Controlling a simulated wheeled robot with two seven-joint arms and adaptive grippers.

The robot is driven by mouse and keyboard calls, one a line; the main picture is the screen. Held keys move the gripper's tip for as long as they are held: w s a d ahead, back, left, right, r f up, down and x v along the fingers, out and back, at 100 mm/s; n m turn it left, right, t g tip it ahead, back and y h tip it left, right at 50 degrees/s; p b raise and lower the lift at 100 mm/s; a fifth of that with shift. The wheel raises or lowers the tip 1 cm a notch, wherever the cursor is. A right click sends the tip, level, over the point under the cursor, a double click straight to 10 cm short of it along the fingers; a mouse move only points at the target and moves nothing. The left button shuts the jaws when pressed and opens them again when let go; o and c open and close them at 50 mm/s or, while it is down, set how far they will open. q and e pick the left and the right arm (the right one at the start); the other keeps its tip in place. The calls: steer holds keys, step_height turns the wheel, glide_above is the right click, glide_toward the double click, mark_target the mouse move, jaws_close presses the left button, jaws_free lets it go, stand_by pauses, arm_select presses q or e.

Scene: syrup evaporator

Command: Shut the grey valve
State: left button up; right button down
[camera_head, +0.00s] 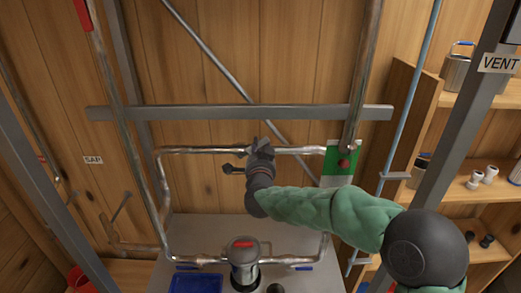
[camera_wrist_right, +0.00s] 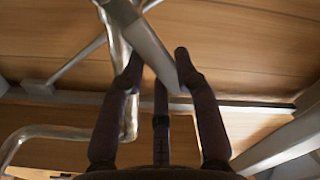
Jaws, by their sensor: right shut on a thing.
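The grey valve sits on the upper horizontal pipe (camera_head: 205,150), mostly hidden by my right gripper in the head view. My right gripper (camera_head: 262,150) reaches that pipe near its middle, with its arm coming in from the right. The lever slants down to the right there, beside a shiny pipe (camera_wrist_right: 131,110). How far the valve is turned cannot be told. My left gripper is not in view.
A grey crossbar (camera_head: 200,113) runs above the pipe. A red knob (camera_head: 344,163) sits by a green-and-white panel (camera_head: 335,177) to the right. Below are a red-topped canister (camera_head: 243,260) and a blue tray (camera_head: 196,284). A post with a VENT sign (camera_head: 499,63) and shelves stand at right.

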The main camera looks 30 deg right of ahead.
steer(key=w+a+r+n+p, duration=0.2)
steer(key=a+n+p, duration=0.3)
steer(key=n+p, duration=0.3)
steer(key=shift+w+r+n, duration=0.25)
steer(key=shift+r+n, duration=0.4)
steer(key=shift+n, duration=0.65)
steer(key=shift+a, duration=0.15)
steer(key=shift+f, duration=0.1)
steer(key=c, duration=0.9)
jaws_free()
steer(key=v, duration=1.2)
